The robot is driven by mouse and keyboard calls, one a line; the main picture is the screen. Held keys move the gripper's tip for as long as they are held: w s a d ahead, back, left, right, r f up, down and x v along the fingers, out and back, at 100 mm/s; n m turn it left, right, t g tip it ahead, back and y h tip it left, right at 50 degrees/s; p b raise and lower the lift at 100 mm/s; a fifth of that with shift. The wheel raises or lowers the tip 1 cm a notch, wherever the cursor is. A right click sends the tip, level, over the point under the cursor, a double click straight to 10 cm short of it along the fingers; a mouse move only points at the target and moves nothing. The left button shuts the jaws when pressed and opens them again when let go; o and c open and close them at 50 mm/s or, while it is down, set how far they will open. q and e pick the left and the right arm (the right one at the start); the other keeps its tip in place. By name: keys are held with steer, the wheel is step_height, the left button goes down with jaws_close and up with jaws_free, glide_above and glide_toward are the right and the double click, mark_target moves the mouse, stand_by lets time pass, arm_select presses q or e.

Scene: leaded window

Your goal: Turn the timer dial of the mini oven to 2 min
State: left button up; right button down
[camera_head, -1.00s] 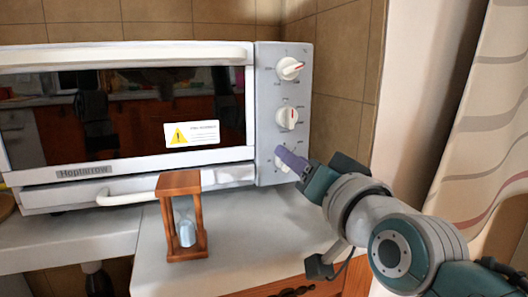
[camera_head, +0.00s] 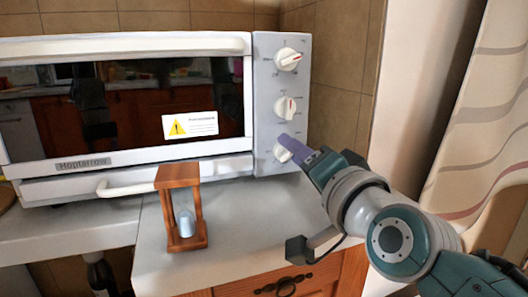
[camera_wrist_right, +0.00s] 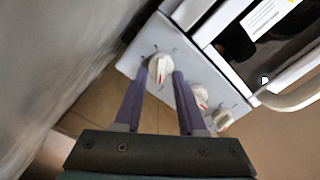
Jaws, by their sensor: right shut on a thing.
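The mini oven (camera_head: 125,106) stands on the counter, with a light control panel (camera_head: 262,100) on its right side holding three white dials in a column. The top dial (camera_head: 287,58) and middle dial (camera_head: 285,108) are untouched. My right gripper (camera_head: 291,146) is at the lowest dial (camera_head: 282,154), partly covering it in the head view. In the right wrist view, its two purple fingers (camera_wrist_right: 160,82) sit on either side of that dial (camera_wrist_right: 160,68), whose red mark shows. The gripper is shut on it. The dial's printed scale is too small to read. My left gripper is out of view.
A wooden hourglass (camera_head: 181,207) stands on the counter (camera_head: 235,215) in front of the oven door handle (camera_head: 130,187). A tiled wall (camera_head: 340,70) is behind, and a striped curtain (camera_head: 480,120) hangs at the right. Counter between hourglass and arm is clear.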

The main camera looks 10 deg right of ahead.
steer(key=c, duration=0.5)
jaws_free()
steer(key=shift+s+d, duration=0.1)
steer(key=shift+s, duration=0.35)
steer(key=s, duration=0.3)
steer(key=s+d+p, duration=0.1)
steer(key=s, duration=0.2)
steer(key=s+p, duration=0.1)
steer(key=s, duration=0.2)
steer(key=shift+d, duration=0.35)
steer(key=shift+w, duration=0.1)
